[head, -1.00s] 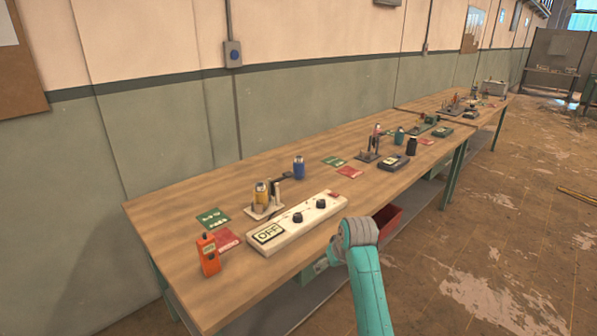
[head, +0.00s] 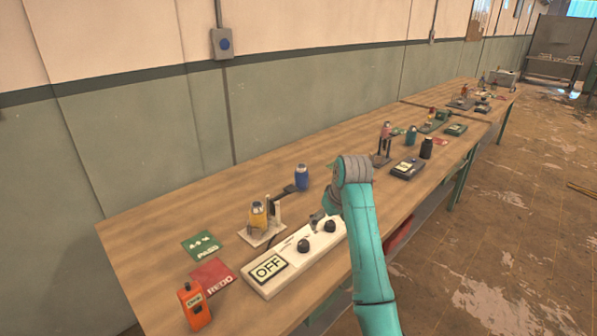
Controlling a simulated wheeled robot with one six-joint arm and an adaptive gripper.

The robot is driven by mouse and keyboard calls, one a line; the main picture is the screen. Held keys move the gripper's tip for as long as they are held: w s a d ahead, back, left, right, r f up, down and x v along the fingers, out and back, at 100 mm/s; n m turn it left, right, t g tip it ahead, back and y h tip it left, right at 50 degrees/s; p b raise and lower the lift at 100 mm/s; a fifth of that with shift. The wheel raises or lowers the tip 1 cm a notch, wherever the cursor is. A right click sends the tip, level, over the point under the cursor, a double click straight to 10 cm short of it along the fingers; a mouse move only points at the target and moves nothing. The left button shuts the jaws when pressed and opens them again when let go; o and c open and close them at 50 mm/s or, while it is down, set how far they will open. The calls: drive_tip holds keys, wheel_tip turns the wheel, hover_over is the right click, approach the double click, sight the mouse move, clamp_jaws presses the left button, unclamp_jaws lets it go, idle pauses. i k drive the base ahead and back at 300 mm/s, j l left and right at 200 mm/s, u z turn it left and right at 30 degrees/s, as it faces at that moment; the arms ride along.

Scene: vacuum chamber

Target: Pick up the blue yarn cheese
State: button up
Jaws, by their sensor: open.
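The blue yarn cheese (head: 302,178) is a small dark blue spool with a pale top. It stands upright near the middle of the wooden bench, beside the end of a black arm from a small stand. My gripper (head: 317,217) is small and partly hidden by my teal arm. It is over the white control box, in front of the blue cheese and apart from it. It is open, and nothing shows between its fingers.
A yellow cheese (head: 258,216) stands on a pale-based stand left of my gripper. The white OFF box (head: 290,262) lies below. A green PASS card (head: 202,246), red REDO card (head: 212,275) and orange handset (head: 194,306) lie left. More stations stand farther right along the bench.

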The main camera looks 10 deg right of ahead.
sight(301, 173)
drive_tip(key=i, duration=1.25)
